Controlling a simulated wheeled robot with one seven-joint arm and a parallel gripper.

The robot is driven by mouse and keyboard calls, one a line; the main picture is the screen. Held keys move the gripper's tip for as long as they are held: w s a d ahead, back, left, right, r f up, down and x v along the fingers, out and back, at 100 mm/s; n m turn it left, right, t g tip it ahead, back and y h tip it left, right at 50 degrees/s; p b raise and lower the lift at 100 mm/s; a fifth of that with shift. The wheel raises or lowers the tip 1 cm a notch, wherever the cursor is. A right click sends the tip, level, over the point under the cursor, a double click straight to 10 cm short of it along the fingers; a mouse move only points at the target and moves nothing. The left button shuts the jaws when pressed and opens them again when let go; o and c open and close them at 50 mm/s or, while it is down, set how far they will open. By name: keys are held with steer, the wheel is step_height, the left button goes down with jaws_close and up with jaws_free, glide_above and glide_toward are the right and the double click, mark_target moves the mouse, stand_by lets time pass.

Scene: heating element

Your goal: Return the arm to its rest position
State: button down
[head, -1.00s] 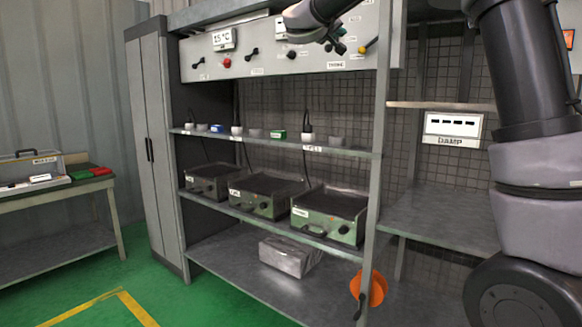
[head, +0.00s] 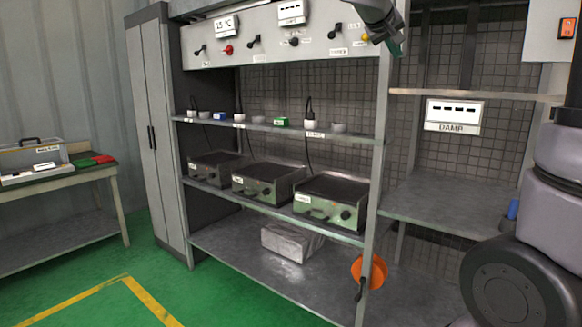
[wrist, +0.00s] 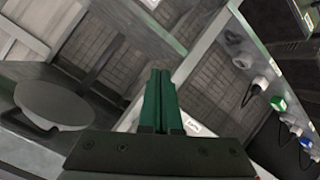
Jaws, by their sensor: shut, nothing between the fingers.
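My gripper (wrist: 160,100) shows in the wrist view with its two green fingers together, shut and empty. In the head view my gripper (head: 396,45) is at the top, in front of the right end of the control panel (head: 270,42). Its fingers hang downward there, clear of the shelves. My arm's lower links stand at the right edge of the head view; the links between are mostly out of frame.
Several green heating units (head: 331,200) stand on the middle shelf, with plugs and small boxes (head: 282,122) above. An orange round item (head: 369,272) hangs on the post. A display (head: 453,117) labelled DAMP is at right. A side table (head: 60,177) stands at left; the green floor is open.

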steer(key=s+d+f+m+g+y, duration=0.1)
steer(key=s+d+f+g+y, duration=0.1)
steer(key=s+f, duration=0.4)
steer(key=s+d+f+g+y, duration=0.15)
steer(key=s+f, duration=0.25)
steer(key=s, duration=0.4)
steer(key=s+a+f+m+y, duration=0.1)
steer(key=s+a+f+y, duration=0.2)
steer(key=s, duration=0.3)
steer(key=s+a+f+m+y, duration=0.1)
steer(key=s+a+f+y, duration=0.2)
steer(key=s, duration=0.3)
steer(key=shift+a+f+m+y, duration=0.15)
steer(key=shift+f+m+y, duration=0.2)
steer(key=shift+f, duration=0.25)
steer(key=shift+t, duration=0.25)
